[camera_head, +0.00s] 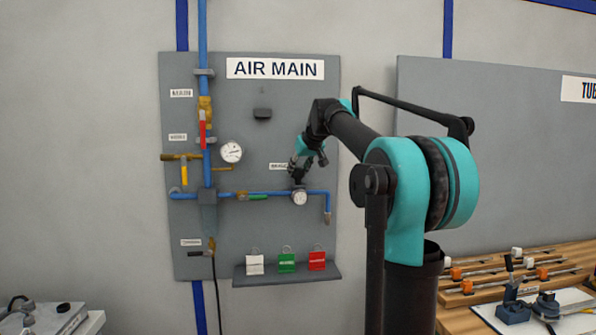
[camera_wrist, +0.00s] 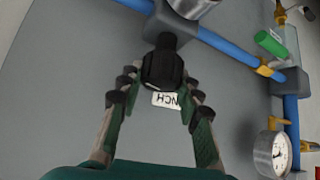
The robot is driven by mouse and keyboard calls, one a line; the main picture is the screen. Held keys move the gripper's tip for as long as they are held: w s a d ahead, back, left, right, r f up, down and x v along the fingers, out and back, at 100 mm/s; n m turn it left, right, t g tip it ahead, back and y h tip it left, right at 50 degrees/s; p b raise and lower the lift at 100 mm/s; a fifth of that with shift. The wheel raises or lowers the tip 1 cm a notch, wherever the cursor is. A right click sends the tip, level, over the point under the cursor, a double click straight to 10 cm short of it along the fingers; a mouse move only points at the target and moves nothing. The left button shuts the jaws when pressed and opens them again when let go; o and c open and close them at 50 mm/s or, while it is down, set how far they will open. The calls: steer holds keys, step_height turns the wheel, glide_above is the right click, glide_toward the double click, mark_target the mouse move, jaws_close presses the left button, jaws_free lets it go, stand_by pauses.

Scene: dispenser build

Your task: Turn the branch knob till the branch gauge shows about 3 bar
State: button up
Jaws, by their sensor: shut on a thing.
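The black branch knob (camera_wrist: 162,68) sits on the grey regulator block of the blue branch pipe. My gripper (camera_wrist: 160,82) is shut on it, with one finger on each side in the wrist view. In the head view my gripper (camera_head: 299,174) reaches the board just above the branch gauge (camera_head: 299,198), covering part of the knob area. That gauge is small and round with a white face; its needle is too small to read. In the wrist view only the edge of the gauge's metal case (camera_wrist: 194,8) shows at the top, its face hidden. The branch label (camera_wrist: 166,100) shows behind the fingers.
A larger gauge (camera_head: 232,152) is on the board's upper left. Red (camera_head: 202,130), yellow (camera_head: 184,173) and green (camera_head: 258,197) valve handles sit along the blue pipes. A shelf (camera_head: 287,276) below holds white, green and red tags. A wooden bench (camera_head: 462,322) stands at right.

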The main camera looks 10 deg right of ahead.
steer(key=m+h, duration=0.2)
steer(key=m, duration=0.1)
steer(key=m+h, duration=0.2)
steer(key=m, duration=0.1)
steer(key=shift+a+h, duration=0.15)
steer(key=shift+h, duration=0.25)
steer(key=m+g+h, duration=0.1)
steer(key=m+h, duration=0.1)
steer(key=m, duration=0.1)
steer(key=m+g+h, duration=0.1)
steer(key=m, duration=0.1)
steer(key=shift+m+h, duration=0.4)
steer(key=o, duration=0.9)
steer(key=v, duration=1.2)
steer(key=shift+w, duration=0.1)
